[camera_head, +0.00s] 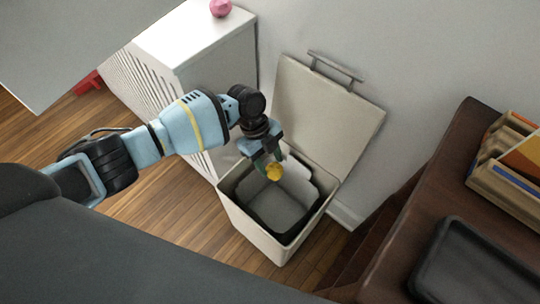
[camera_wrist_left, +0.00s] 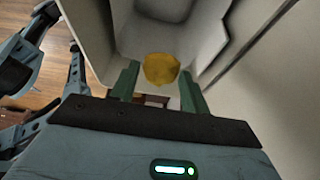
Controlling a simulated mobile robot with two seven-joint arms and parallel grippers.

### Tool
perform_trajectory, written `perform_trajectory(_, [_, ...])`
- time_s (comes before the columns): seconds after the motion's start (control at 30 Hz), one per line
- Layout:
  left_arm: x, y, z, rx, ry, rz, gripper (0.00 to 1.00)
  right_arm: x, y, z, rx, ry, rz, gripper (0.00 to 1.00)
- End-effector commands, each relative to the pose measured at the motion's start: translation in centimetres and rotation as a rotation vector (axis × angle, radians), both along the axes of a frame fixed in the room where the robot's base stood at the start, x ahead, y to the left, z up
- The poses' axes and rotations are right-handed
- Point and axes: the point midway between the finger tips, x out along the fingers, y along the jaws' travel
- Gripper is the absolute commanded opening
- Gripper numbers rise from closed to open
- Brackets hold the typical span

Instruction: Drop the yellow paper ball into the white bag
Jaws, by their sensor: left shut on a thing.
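The yellow paper ball (camera_head: 274,171) is held at the tips of my left gripper (camera_head: 268,163), above the opening of a white bin. In the left wrist view the ball (camera_wrist_left: 161,69) sits between the two green fingers of the left gripper (camera_wrist_left: 160,82). The bin (camera_head: 247,225) stands on the floor with its lid (camera_head: 325,115) raised against the wall. A light grey-white lining, likely the white bag (camera_head: 275,201), shows inside the bin with a dark edge around it. My right gripper is not in view.
A white slatted cabinet (camera_head: 205,55) stands behind my left arm, with a pink ball (camera_head: 220,8) on top. A dark wooden table (camera_head: 405,225) at right bears a black tray (camera_head: 475,265) and a wooden holder (camera_head: 510,160). Wooden floor shows around the bin.

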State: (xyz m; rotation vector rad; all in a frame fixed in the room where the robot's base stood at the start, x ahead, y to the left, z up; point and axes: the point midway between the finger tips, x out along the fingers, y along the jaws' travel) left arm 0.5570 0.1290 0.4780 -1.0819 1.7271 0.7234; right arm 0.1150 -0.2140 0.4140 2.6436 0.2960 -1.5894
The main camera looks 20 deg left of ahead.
Motion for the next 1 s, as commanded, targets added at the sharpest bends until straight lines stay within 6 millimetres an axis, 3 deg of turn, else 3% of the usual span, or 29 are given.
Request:
perform_trajectory(0.27, [0.1, 0.0, -0.1, 0.000, -0.001, 0.000, 0.25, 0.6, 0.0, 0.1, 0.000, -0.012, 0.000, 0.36])
perform_trajectory(0.3, [0.0, 0.0, -0.1, 0.000, -0.001, 0.000, 0.51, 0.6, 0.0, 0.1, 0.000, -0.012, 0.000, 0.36])
perform_trajectory(0.47, [0.0, 0.0, -0.1, 0.000, -0.001, 0.000, 0.71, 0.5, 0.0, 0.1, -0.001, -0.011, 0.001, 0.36])
perform_trajectory(0.77, [0.1, 0.1, 0.1, 0.000, -0.001, 0.000, 0.71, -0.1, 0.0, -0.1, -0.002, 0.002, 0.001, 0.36])
perform_trajectory(1.0, [0.6, 1.1, 3.0, 0.000, -0.005, 0.001, 0.71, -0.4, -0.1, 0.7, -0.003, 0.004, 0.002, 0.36])
